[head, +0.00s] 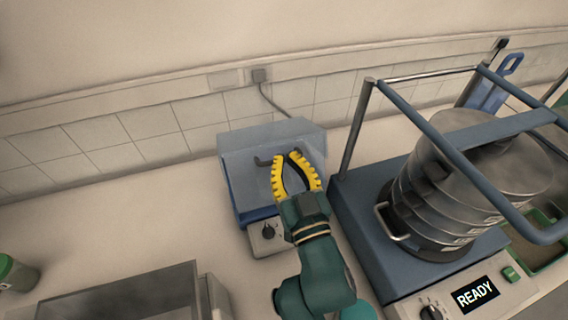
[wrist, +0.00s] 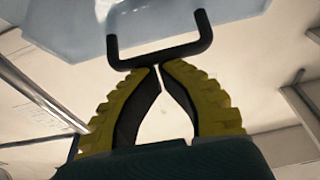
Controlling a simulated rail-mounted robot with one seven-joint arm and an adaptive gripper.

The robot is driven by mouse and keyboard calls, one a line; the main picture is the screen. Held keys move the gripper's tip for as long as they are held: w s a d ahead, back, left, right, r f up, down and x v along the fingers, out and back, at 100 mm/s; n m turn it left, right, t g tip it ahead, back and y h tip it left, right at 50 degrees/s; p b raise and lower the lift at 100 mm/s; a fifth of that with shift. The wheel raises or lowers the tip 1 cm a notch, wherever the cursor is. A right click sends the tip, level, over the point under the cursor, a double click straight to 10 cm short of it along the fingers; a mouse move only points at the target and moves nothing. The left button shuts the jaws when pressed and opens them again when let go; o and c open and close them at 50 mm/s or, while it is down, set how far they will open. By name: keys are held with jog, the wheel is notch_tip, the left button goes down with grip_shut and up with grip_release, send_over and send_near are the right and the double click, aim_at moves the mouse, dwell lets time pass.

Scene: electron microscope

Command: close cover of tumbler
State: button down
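The tumbler (head: 244,200) is a small blue box with a knob on its pale front panel, standing against the back wall. Its translucent blue cover (head: 240,150) shows on its upper part; I cannot tell its exact angle. The cover also fills the top of the wrist view (wrist: 80,25), with its black U-shaped handle (wrist: 205,32) hanging from it. My gripper (head: 289,157), with yellow toothed fingers, is in front of the cover. Its fingertips (wrist: 159,68) come together right at the handle's crossbar, at or very near contact. I see no clear grasp around the bar.
A blue-framed sieve shaker (head: 365,240) with stacked metal sieves and a "READY" display stands close on the right. An open grey box (head: 120,290) is at the front left, and a green-lidded jar (head: 18,272) at the far left. The counter left of the tumbler is clear.

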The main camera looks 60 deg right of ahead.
aim_at(289, 180)
jog(key=shift+s+a+f+b, duration=0.15)
jog(key=shift+s+f+b, duration=0.15)
jog(key=shift+f, duration=0.35)
jog(key=shift+s+a+f+b, duration=0.2)
jog(key=shift+f+b, duration=0.25)
jog(key=shift+f, duration=0.15)
jog(key=shift+s+a+f+b, duration=0.2)
jog(key=shift+f+b, duration=0.15)
jog(key=shift+f, duration=0.3)
notch_tip(289, 180, up, 4)
jog(key=r+p, duration=0.1)
jog(key=p, duration=0.3)
jog(key=s+a+f+b, duration=0.4)
jog(key=s+a+f, duration=0.1)
jog(key=s+f, duration=0.1)
jog(key=shift+s, duration=0.2)
jog(key=shift+r, duration=0.1)
